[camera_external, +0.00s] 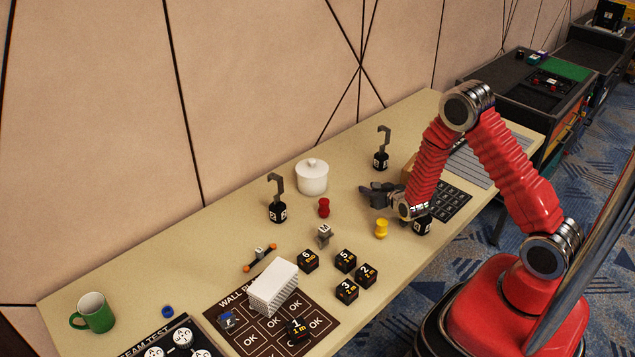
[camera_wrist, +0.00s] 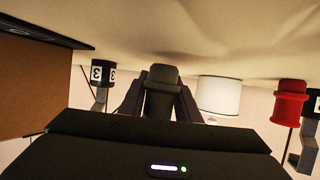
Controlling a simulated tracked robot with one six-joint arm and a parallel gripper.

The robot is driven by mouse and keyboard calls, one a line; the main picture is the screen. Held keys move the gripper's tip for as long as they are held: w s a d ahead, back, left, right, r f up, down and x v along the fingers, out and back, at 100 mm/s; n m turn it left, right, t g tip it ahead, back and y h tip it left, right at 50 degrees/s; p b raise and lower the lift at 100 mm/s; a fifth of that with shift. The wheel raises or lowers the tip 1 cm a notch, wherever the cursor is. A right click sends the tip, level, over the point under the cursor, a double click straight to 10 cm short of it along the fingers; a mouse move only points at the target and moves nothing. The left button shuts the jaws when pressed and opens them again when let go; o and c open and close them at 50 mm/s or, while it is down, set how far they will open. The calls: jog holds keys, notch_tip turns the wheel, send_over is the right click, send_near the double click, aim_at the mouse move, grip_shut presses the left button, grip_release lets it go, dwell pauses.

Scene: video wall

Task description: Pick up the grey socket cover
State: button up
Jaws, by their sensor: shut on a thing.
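The grey socket cover (camera_wrist: 162,92) is a dark grey, rounded piece with a wider end, seen in the wrist view between my two fingers. My gripper (camera_wrist: 160,100) is shut on it, with one dark finger on each side. In the external view my gripper (camera_external: 376,194) reaches left, low over the tan table, right of the white lidded pot. The cover is hard to tell from the dark fingers there. The wrist view is upside down, with the tabletop along its upper edge; the cover's wider end is at or near that surface, and any gap is unclear.
The white pot (camera_external: 312,177), red piece (camera_external: 324,207) and another hooked block (camera_external: 381,152) stand around the gripper. Numbered black cubes (camera_external: 345,261) and a white stack (camera_external: 272,288) lie nearer the front.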

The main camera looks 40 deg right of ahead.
notch_tip(320, 180, up, 17)
dwell(0.7)
jog(key=shift+f, duration=0.15)
dwell(0.3)
